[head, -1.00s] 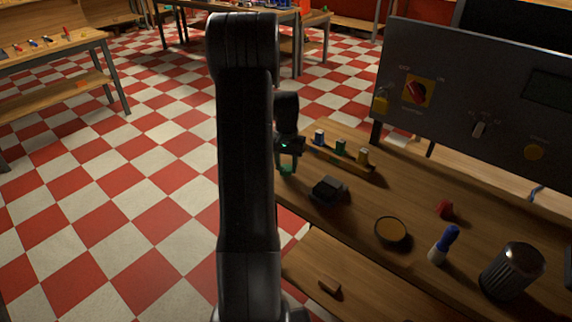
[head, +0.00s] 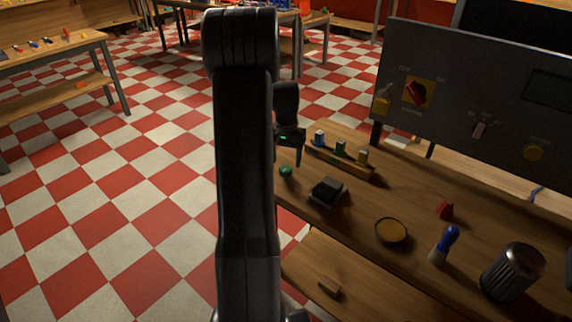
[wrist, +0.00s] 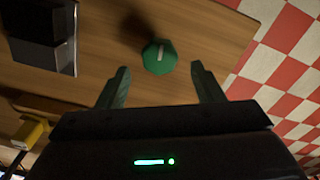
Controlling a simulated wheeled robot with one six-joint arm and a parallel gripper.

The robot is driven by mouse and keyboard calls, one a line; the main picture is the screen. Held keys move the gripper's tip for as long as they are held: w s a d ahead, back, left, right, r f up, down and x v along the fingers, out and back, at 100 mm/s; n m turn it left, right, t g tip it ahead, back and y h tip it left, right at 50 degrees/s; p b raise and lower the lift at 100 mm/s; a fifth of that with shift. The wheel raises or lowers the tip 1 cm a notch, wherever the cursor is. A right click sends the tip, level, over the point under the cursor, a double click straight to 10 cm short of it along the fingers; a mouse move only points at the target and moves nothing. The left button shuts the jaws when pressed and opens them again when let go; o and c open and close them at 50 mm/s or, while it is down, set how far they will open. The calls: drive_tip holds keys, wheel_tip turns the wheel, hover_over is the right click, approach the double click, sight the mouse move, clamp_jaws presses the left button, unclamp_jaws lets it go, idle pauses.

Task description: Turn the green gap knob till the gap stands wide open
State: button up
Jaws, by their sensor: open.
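The green gap knob (head: 286,171) sits near the left edge of the wooden bench in the head view, partly beside my arm. In the wrist view the green knob (wrist: 159,57) is a faceted disc with a pale pointer line, and it lies just beyond the fingertips, centred between them. My gripper (wrist: 160,77) is open and empty, with a finger on either side and apart from the knob. In the head view my gripper (head: 292,160) hangs above and behind the knob. The gap itself cannot be made out.
A dark block (head: 327,190) stands beside the knob, and it shows in the wrist view (wrist: 42,35). A wooden rack (head: 345,164) with coloured pegs lies behind. A bowl (head: 391,231), a blue-handled brush (head: 446,243) and a ribbed cup (head: 511,272) stand to the right. A control panel (head: 455,90) rises behind.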

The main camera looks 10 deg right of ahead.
sight(286, 168)
wheel_tip(286, 168, up, 11)
drive_tip(key=shift+f, duration=0.15)
idle(0.4)
wheel_tip(286, 168, down, 14)
drive_tip(key=shift+r, duration=0.1)
idle(0.4)
drive_tip(key=shift+r, duration=0.15)
